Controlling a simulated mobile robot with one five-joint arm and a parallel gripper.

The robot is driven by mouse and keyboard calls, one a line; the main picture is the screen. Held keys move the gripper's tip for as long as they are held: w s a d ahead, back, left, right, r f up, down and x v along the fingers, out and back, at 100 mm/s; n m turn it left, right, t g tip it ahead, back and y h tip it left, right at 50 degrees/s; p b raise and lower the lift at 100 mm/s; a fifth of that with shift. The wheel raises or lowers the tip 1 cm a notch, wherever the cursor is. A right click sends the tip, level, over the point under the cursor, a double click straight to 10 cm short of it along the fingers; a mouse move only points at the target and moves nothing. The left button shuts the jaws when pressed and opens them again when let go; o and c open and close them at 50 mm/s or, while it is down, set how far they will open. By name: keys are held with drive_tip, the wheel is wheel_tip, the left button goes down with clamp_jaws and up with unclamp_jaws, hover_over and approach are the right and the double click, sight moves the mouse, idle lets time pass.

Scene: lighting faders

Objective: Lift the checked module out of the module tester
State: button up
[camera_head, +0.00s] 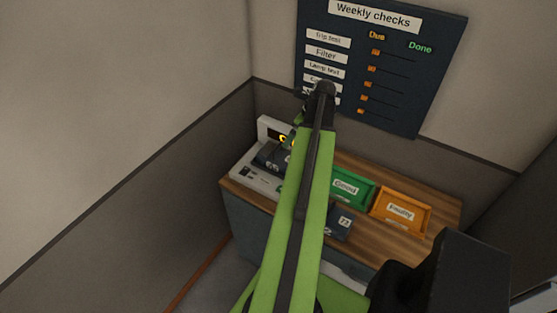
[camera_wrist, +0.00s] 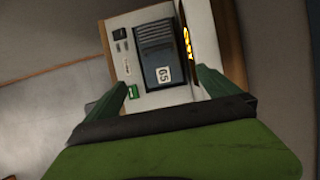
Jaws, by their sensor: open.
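The module tester (camera_wrist: 122,68) is a white unit on the wooden bench; it also shows in the head view (camera_head: 249,180), partly behind my arm. A dark ribbed module (camera_wrist: 160,45) with a white number label sits in it. In the head view this module (camera_head: 268,156) is partly hidden. My gripper (camera_wrist: 167,82) is open, its green fingers apart on either side of the module's near end in the wrist view. I cannot tell how far above the module they are. A lit yellow display (camera_wrist: 187,42) stands on the tester's right side.
A green tray (camera_head: 352,203) marked Good and an orange tray (camera_head: 402,229) marked Faulty stand right of the tester. Another dark module (camera_head: 341,226), labelled 73, lies in front, partly behind my arm. A Weekly checks board (camera_head: 425,85) with orange sliders hangs on the wall behind.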

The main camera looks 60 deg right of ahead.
drive_tip(key=b, duration=1)
approach(279, 155)
drive_tip(key=x, duration=0.4)
drive_tip(key=shift+s+d+f, duration=0.1)
drive_tip(key=shift+s+f, duration=0.2)
drive_tip(key=shift+s, duration=0.05)
drive_tip(key=shift+w+f+b, duration=0.15)
drive_tip(key=shift+f+b, duration=0.1)
drive_tip(key=shift+b, duration=0.05)
drive_tip(key=shift+w+r, duration=0.1)
drive_tip(key=b+x, duration=0.4)
drive_tip(key=x, duration=0.1)
drive_tip(key=shift+w+b, duration=0.2)
drive_tip(key=shift+b, duration=0.1)
drive_tip(key=c, duration=1.7)
drive_tip(key=shift+r, duration=0.1)
drive_tip(key=shift+c, duration=0.5)
drive_tip(key=shift+r+p, duration=0.1)
drive_tip(key=shift+p, duration=0.2)
